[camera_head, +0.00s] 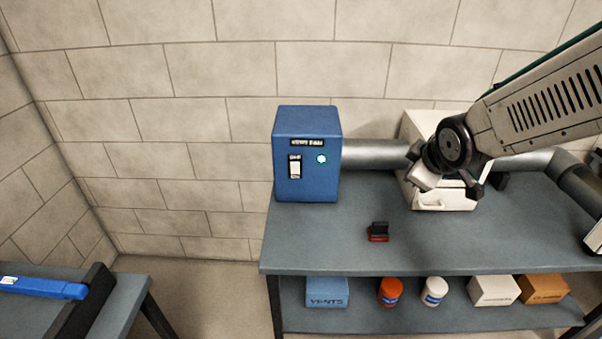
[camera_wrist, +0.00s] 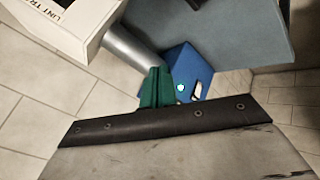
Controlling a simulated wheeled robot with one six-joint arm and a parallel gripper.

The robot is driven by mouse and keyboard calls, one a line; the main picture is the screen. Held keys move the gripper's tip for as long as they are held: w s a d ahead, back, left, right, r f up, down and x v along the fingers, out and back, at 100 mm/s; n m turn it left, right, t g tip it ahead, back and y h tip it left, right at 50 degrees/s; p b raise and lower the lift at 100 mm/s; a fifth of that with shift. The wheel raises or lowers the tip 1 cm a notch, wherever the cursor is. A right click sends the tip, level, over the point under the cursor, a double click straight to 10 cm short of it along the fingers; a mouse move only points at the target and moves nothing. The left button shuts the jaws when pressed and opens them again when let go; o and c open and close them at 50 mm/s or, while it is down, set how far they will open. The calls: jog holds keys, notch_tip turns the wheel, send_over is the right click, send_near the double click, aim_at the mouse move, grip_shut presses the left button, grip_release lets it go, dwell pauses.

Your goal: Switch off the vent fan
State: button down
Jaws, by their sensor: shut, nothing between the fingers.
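The blue fan box (camera_head: 307,160) stands at the left end of the grey bench, against the wall. Its front has a dark label too blurred to read, a white switch (camera_head: 295,167) in a dark frame, and a glowing green-cyan lamp (camera_head: 321,159). I cannot tell the switch's position. In the wrist view the box (camera_wrist: 182,62) appears tilted, with the lit lamp (camera_wrist: 180,88) and switch (camera_wrist: 196,90) partly beside my green fingers. My gripper (camera_wrist: 157,88) is shut and empty, apart from the box. In the head view my arm is over the bench, right of the box.
A metal duct (camera_head: 375,154) runs right from the box to a white unit (camera_head: 420,130) behind my arm. A small red-and-black item (camera_head: 378,232) lies on the bench (camera_head: 330,235). A blue tool (camera_head: 45,288) lies on a left table.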

jog(key=w+a+f+n+t+y, duration=0.2)
jog(key=w+a+f+n, duration=0.25)
jog(key=w, duration=0.25)
jog(key=a+f+n+t+y, duration=0.3)
jog(key=a+f+n+y, duration=0.7)
jog(key=a+n, duration=0.2)
jog(key=shift+w+a+f+t+y, duration=0.15)
jog(key=shift+a+f+t+y, duration=0.15)
jog(key=shift+a+y, duration=0.15)
send_near(291, 165)
jog(key=a, duration=0.4)
jog(key=w, duration=0.4)
jog(key=shift+w+r, duration=0.1)
jog(key=shift+r, duration=0.1)
